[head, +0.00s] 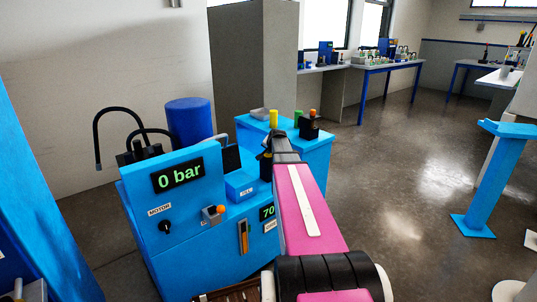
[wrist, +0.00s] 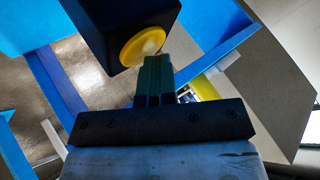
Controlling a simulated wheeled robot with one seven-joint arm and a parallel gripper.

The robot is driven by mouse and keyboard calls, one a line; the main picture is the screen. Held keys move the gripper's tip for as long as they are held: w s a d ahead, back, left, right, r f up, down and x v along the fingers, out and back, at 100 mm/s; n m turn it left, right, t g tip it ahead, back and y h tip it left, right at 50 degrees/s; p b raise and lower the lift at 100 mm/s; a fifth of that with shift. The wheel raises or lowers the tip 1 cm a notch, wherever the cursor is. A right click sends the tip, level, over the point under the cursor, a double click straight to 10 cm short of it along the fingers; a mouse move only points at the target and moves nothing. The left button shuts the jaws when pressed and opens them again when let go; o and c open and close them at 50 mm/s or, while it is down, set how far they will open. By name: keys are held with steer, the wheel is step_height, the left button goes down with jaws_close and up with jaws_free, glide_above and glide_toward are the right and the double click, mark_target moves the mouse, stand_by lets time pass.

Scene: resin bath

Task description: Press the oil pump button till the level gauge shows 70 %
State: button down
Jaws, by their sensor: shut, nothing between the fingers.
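In the wrist view a round yellow button (wrist: 140,46) sits on a dark box (wrist: 105,22). My gripper (wrist: 155,62) is shut and empty, its fingertips at the button's lower right edge; I cannot tell whether they press it. In the head view my gripper (head: 282,140) is at the far end of my pink arm, beside a small black box (head: 265,166). The blue machine's small display (head: 267,212) shows green digits "70", its right side cut off by my arm. Beside it is a level gauge (head: 243,237) with an amber column.
The blue machine (head: 150,225) has a "0 bar" display (head: 178,175), a motor knob (head: 166,227) and an orange button (head: 213,210). Yellow (head: 274,118) and green (head: 297,118) pieces stand on the blue bench behind. A blue post (head: 495,180) stands right, with open floor between.

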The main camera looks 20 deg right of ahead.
mark_target(270, 155)
steer(key=shift+r, duration=1.3)
steer(key=shift+r, duration=0.15)
step_height(270, 155, up, 5)
steer(key=shift+f, duration=0.1)
stand_by(0.9)
